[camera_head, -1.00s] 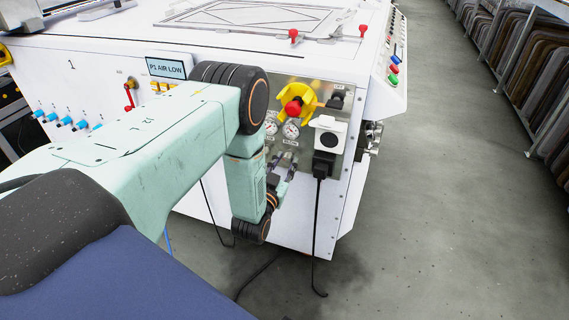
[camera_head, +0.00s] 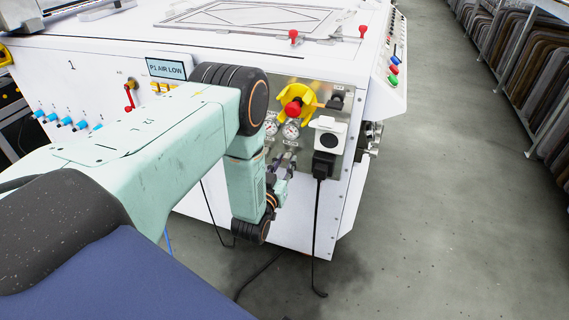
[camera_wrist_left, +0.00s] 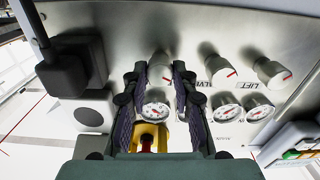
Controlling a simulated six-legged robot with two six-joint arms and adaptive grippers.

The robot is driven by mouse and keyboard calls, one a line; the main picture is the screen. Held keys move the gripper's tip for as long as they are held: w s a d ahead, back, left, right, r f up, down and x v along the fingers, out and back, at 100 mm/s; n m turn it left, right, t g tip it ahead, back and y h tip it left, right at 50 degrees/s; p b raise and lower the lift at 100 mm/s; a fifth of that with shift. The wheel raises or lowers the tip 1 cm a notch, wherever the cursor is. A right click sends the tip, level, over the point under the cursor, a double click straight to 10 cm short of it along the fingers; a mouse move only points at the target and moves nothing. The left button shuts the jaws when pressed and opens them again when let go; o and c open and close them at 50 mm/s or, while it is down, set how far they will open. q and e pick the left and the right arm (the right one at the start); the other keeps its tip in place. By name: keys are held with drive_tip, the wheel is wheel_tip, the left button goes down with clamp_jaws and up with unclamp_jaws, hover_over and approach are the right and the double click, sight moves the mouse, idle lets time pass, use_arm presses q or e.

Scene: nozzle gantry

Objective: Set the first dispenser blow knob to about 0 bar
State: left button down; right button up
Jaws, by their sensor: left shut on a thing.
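A silver knob (camera_wrist_left: 160,68) with a red mark sits between the fingertips of my left gripper (camera_wrist_left: 160,78) in the left wrist view. The gripper is shut on this knob, one finger on each side. A round gauge (camera_wrist_left: 156,111) shows between the fingers; its needle is too small to read surely. In the head view my left gripper (camera_head: 284,163) is at the metal panel (camera_head: 330,188), below two gauges (camera_head: 291,130). The knob's label is hidden by the fingers. My right gripper is not in view.
Two similar knobs (camera_wrist_left: 222,68) (camera_wrist_left: 272,72) with gauges stand beside the held one. A red-and-yellow switch (camera_head: 293,106) and a black plug (camera_head: 323,163) with a hanging cable are on the panel. The floor at the right is clear.

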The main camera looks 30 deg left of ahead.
use_arm(q)
drive_tip(key=n, duration=0.3)
drive_tip(key=shift+n, duration=0.4)
drive_tip(key=n, duration=0.3)
drive_tip(key=shift+f+n, duration=0.1)
drive_tip(key=shift+n, duration=0.2)
drive_tip(key=n, duration=0.3)
drive_tip(key=shift+b, duration=0.3)
drive_tip(key=shift+s+n, duration=0.1)
drive_tip(key=shift+n, duration=1.7)
drive_tip(key=c, duration=1.1)
unclamp_jaws()
drive_tip(key=shift+a, duration=0.1)
drive_tip(key=shift+o, duration=0.2)
drive_tip(key=v, duration=1.2)
